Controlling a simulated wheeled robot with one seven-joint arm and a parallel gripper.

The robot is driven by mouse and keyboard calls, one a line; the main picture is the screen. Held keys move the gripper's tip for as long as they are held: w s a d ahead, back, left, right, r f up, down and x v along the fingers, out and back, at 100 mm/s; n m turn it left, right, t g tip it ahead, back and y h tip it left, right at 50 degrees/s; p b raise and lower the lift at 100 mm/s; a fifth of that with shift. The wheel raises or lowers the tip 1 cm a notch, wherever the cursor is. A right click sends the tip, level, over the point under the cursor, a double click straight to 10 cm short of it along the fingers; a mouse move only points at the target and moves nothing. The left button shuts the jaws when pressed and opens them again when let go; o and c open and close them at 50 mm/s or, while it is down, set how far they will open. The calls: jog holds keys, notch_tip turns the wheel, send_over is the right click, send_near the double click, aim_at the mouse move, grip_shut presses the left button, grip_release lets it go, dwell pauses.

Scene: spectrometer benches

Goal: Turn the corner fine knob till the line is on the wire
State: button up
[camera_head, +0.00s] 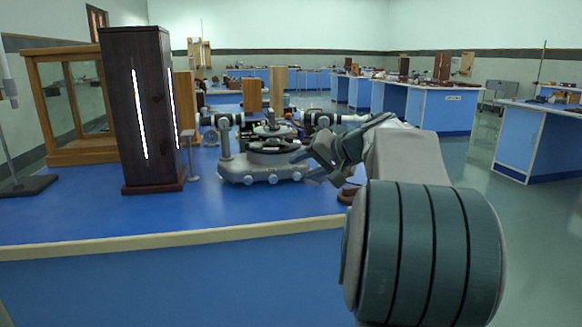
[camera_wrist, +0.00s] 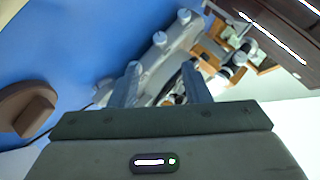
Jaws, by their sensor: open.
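The grey spectrometer (camera_head: 265,165) stands on the blue bench, with several round pale knobs along the front of its base, among them a front knob (camera_head: 272,179) and a right-hand one (camera_head: 297,176). I cannot tell for sure which is the corner fine knob. My gripper (camera_head: 318,168) is just right of the base. The wrist view shows its two fingers apart (camera_wrist: 162,85), with a knob (camera_wrist: 135,67) by the left fingertip. I cannot tell whether they touch. Nothing is seen held. Neither the line nor the wire can be seen.
A tall dark wooden lamp box (camera_head: 150,110) with glowing slits stands left of the spectrometer. A wood-framed glass case (camera_head: 62,105) is behind it. A brown round object (camera_head: 348,193) lies near my gripper; the front left bench top (camera_head: 80,215) is clear.

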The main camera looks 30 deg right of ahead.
jog(key=shift+v, duration=1.65)
jog(key=shift+a+p, duration=0.1)
jog(key=shift+p, duration=0.2)
jog(key=s+a+r+n+g+p, duration=0.1)
jog(key=s+a+r+g+p, duration=0.25)
jog(key=a+p, duration=0.5)
jog(key=s+a+r+n+g+p, duration=0.2)
jog(key=s+a+p, duration=0.2)
jog(key=a+p, duration=0.45)
jog(key=s+a+r+n+g+h+p, duration=0.1)
jog(key=s+a+r+n+h+p, duration=0.1)
jog(key=s+p, duration=0.5)
jog(key=s+a+r+n+g+h+p, duration=0.2)
jog(key=s+a+p, duration=0.2)
jog(key=s+p, duration=0.3)
jog(key=p, duration=0.3)
jog(key=shift+a+r, duration=0.2)
jog(key=shift+r, duration=0.15)
jog(key=shift+c, duration=0.7)
jog(key=shift+w, duration=0.1)
